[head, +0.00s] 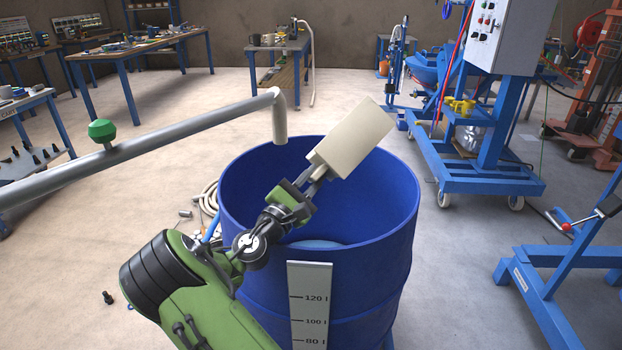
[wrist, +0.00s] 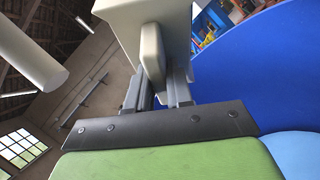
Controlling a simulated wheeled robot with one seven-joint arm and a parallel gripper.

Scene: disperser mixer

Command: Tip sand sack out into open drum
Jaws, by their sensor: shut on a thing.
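The sand sack (head: 349,138) is a pale beige block, held tilted above the open drum (head: 398,222). My gripper (head: 318,177) is shut on a narrow tab at the sack's lower end. In the wrist view, the fingers (wrist: 160,92) clasp this tab and the sack's body (wrist: 170,14) rises beyond it. The drum is blue, with a white volume scale on its front. A lighter blue surface shows low inside it. No pouring sand is visible. The drum's inner wall also fills the right of the wrist view (wrist: 245,70).
A grey pipe (head: 190,127) with a green knob (head: 102,131) reaches from the left, its bent end over the drum's back rim. A blue wheeled machine frame (head: 480,180) stands at the right. A coiled hose (head: 208,197) lies left of the drum.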

